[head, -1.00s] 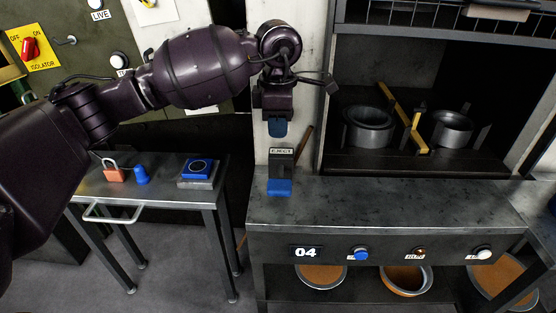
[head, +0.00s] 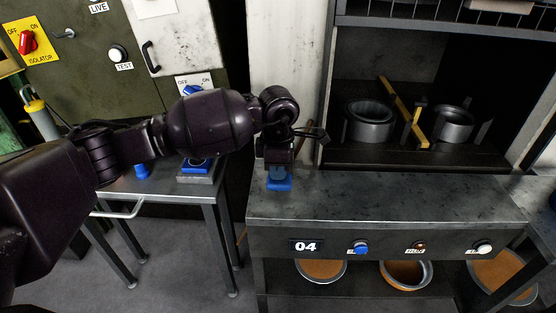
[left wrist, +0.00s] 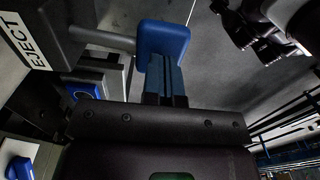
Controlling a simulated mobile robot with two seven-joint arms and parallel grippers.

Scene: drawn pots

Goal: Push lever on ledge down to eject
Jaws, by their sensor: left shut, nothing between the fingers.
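The lever's blue handle (head: 279,185) stands out at the left end of the grey ledge (head: 390,205). In the left wrist view the blue handle (left wrist: 163,40) sits on a grey rod, beside a white EJECT label (left wrist: 24,42). My left gripper (head: 279,171) is shut and empty, pointing down right at the handle from above. Its blue fingers (left wrist: 165,78) meet the handle in the left wrist view; whether they press on it I cannot tell. In the head view my gripper hides the label and the lever's upper part.
A dark recess behind the ledge holds two metal pots (head: 370,122) and a yellow bar (head: 404,112). The ledge's front has a blue button (head: 361,247). A side table on the left carries a blue-topped box (head: 196,167). The ledge right of the lever is clear.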

